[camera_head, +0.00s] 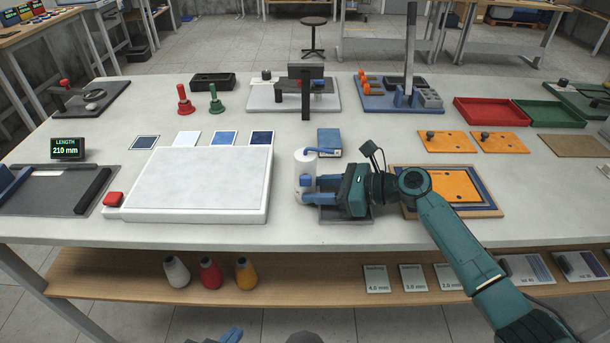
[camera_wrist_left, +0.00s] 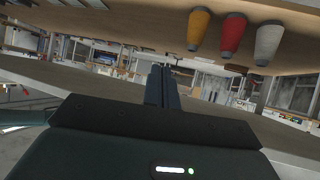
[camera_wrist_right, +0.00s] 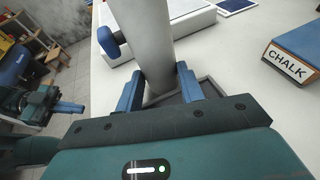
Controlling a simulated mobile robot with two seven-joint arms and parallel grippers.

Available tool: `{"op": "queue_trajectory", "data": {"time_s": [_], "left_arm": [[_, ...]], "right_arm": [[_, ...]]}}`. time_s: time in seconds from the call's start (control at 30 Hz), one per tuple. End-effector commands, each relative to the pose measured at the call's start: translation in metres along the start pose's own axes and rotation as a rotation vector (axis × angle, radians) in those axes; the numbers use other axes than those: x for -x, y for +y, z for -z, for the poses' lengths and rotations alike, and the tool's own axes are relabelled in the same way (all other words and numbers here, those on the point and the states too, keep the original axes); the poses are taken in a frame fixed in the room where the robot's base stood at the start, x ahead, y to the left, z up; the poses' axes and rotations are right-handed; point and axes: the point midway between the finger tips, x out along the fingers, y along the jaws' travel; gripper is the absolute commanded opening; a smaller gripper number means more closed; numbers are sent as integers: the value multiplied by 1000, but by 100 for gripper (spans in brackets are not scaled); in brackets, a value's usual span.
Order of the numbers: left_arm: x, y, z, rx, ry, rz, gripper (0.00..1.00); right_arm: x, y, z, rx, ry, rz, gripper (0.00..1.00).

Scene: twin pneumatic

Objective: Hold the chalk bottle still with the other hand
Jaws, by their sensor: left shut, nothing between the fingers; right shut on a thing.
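The chalk bottle (camera_head: 304,172) is a white cylinder with a blue lever-like top. It stands upright at the left edge of a dark grey plate (camera_head: 346,214) near the table's front edge. My right gripper (camera_head: 308,190) is shut around its lower body from the right. In the right wrist view the white bottle (camera_wrist_right: 145,40) sits between the two blue fingers (camera_wrist_right: 158,90), and a blue part sticks out beside it. My left gripper (camera_head: 234,333) is at the bottom of the head view, below the table front, apart from the bottle. Its fingers (camera_wrist_left: 163,85) are together and empty.
A blue box marked CHALK (camera_wrist_right: 295,55) stands beyond the bottle; the head view shows it too (camera_head: 329,142). A white slab (camera_head: 195,183) with a red button (camera_head: 113,199) lies left. A wooden-framed orange board (camera_head: 448,186) lies right. The shelf below holds yarn cones (camera_head: 210,273).

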Motion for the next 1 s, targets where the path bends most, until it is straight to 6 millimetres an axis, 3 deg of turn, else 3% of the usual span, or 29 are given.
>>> {"op": "queue_trajectory", "data": {"time_s": [0.57,0.67,0.77,1.0], "left_arm": [[-4,3,7,-8,27,-9,0],[-12,11,27,-34,109,-32,0],[-23,26,61,-77,250,-70,0],[-28,73,157,-199,694,-168,0]], "right_arm": [[0,0,0,0,0,0,25],[0,0,0,0,0,0,25],[0,0,0,0,0,0,25],[0,0,0,0,0,0,25]]}}
